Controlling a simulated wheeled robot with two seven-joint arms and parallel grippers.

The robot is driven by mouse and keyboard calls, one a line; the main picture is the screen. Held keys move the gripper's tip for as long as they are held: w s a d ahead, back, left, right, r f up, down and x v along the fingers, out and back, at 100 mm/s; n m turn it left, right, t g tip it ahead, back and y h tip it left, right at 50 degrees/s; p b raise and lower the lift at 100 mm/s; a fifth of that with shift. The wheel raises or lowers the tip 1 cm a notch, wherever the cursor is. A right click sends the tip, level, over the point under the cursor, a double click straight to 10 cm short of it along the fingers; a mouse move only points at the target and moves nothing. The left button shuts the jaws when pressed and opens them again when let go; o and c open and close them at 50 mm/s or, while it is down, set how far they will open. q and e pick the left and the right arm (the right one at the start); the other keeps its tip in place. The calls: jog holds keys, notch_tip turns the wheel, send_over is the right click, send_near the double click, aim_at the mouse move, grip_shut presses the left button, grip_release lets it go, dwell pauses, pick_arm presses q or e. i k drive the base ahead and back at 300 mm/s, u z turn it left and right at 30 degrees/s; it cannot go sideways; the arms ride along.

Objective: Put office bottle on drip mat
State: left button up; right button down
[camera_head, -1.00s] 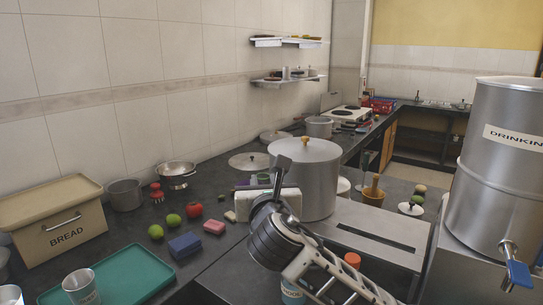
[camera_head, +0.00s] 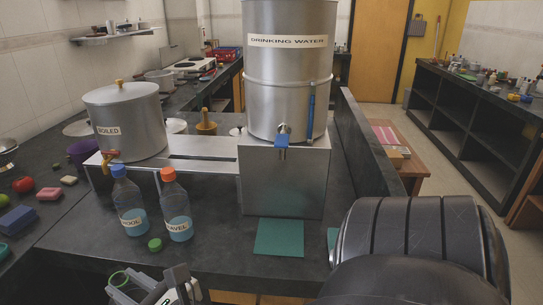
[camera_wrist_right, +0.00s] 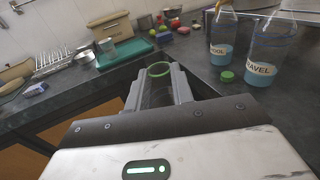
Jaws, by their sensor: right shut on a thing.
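My right gripper (camera_head: 152,288) is low at the front edge of the counter in the head view. It is shut on a clear open-topped bottle with a green rim (camera_head: 120,279), whose label I cannot read. In the right wrist view the green rim (camera_wrist_right: 158,69) shows between the fingers (camera_wrist_right: 160,90); most of the bottle is hidden. A loose green cap (camera_head: 155,244) lies on the counter. The green drip mat (camera_head: 279,237) lies flat and bare below the tap (camera_head: 283,140) of the drinking water canister (camera_head: 288,80). My left gripper is out of view.
A SCHOOL-type bottle with blue cap (camera_head: 128,205) and a TRAVEL bottle with orange cap (camera_head: 176,207) stand left of the mat. The BOILED pot (camera_head: 125,120) sits on a steel stand (camera_head: 205,185). Counter between the TRAVEL bottle and mat is clear.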

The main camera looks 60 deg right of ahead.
aim_at(280, 235)
jog(key=k, duration=0.5)
jog(key=u, duration=0.9)
jog(key=i, duration=0.7)
jog(key=z, duration=2.1)
